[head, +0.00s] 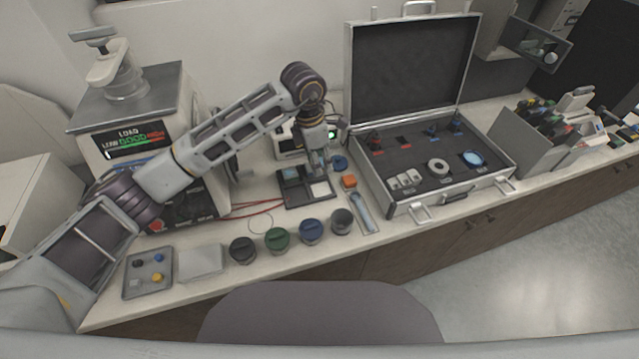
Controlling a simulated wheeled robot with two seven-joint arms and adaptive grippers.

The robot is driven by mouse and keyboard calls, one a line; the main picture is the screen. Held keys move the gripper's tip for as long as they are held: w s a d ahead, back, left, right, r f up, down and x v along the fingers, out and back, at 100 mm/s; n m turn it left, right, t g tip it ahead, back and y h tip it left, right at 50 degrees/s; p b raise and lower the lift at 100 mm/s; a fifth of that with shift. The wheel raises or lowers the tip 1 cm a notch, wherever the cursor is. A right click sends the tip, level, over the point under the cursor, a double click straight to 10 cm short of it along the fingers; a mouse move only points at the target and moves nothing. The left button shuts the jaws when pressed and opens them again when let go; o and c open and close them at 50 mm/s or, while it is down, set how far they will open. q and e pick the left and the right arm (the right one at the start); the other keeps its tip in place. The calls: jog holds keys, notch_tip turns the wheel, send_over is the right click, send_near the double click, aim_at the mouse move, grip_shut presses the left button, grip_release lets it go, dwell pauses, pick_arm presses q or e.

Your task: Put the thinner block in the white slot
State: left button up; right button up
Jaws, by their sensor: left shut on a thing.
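My left gripper (319,166) points down over the back right part of a dark slotted tray (289,204). It is shut on a small block, which is mostly hidden by the fingers; I cannot tell its colour or thickness. The white slot (320,189) is at the tray's front right, just in front of the fingertips, and looks empty. An orange block (349,181) lies on the counter just right of the tray, apart from the gripper. My right gripper is not in view.
An open case (402,208) with several parts stands to the right. Red cables (250,207) lie left of the tray. A blue round piece (340,162) sits behind the orange block.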

pick_arm(q)
jog(key=shift+f, duration=2.45)
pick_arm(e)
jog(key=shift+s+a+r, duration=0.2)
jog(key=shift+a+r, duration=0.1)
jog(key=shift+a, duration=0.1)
pick_arm(q)
jog(key=shift+p, duration=0.3)
jog(key=shift+f, duration=1.9)
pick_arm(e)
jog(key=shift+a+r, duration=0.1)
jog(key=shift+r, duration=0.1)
pick_arm(q)
jog(key=shift+f, duration=0.1)
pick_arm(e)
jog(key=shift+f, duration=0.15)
pick_arm(q)
jog(key=o, duration=1.3)
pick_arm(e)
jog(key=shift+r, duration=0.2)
